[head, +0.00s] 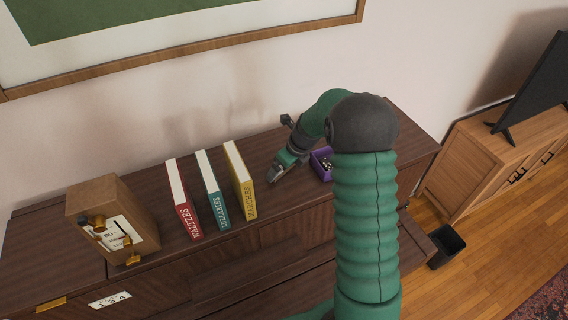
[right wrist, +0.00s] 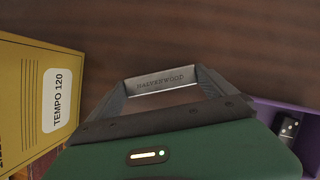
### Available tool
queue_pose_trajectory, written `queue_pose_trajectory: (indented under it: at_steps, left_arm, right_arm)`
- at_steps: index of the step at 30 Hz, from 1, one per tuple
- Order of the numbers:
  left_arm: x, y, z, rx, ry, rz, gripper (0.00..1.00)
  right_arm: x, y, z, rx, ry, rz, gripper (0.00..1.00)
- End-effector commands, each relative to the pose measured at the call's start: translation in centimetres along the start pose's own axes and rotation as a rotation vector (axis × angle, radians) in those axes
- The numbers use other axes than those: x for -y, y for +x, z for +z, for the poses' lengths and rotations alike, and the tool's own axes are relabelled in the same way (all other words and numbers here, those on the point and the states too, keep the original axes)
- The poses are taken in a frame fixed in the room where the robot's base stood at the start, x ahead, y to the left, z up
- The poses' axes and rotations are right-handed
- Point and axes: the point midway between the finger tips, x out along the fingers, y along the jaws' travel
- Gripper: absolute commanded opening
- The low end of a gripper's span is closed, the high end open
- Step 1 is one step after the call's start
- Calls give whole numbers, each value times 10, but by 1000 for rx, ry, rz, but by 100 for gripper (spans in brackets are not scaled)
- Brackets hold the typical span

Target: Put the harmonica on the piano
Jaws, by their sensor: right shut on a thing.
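The harmonica (right wrist: 161,79) is a small silver bar with lettering, held crosswise between the fingertips of my right gripper in the right wrist view. In the head view my right gripper (head: 274,174) is low over the top of the dark wooden piano (head: 290,200), just right of the yellow book. The piano's brown top also fills the background of the right wrist view (right wrist: 200,30). I cannot tell whether the harmonica touches the top. In the head view the harmonica is too small to make out. My left gripper is not in view.
Red (head: 184,200), teal (head: 213,192) and yellow (head: 240,180) books stand on the top, left of my gripper. A wooden box (head: 112,215) stands farther left. A purple tray (head: 319,158) with small items is close on the right. A black bin (head: 446,245) is on the floor.

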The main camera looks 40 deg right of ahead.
Motion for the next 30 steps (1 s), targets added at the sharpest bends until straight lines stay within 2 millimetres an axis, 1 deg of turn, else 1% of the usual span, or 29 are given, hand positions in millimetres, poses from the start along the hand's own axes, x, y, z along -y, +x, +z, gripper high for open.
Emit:
queue_pose_trajectory:
  at_steps: [2, 3, 9, 16, 19, 23, 30]
  left_arm:
    - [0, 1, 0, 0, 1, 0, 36]
    - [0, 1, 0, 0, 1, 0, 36]
    - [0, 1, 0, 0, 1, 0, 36]
    - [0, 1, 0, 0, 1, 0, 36]
    - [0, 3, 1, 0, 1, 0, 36]
    - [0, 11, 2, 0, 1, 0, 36]
    - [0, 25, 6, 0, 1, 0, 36]
  right_arm:
    - [2, 0, 0, 0, 1, 0, 53]
    - [2, 0, -1, 0, 2, 0, 100]
    - [1, -2, -4, 0, 2, -2, 100]
    - [-1, -1, -1, -2, 0, -2, 100]
    - [-1, -5, 0, -1, -1, -3, 100]
    - [0, -28, 0, 4, 0, -6, 100]
    - [0, -91, -2, 6, 0, -4, 100]
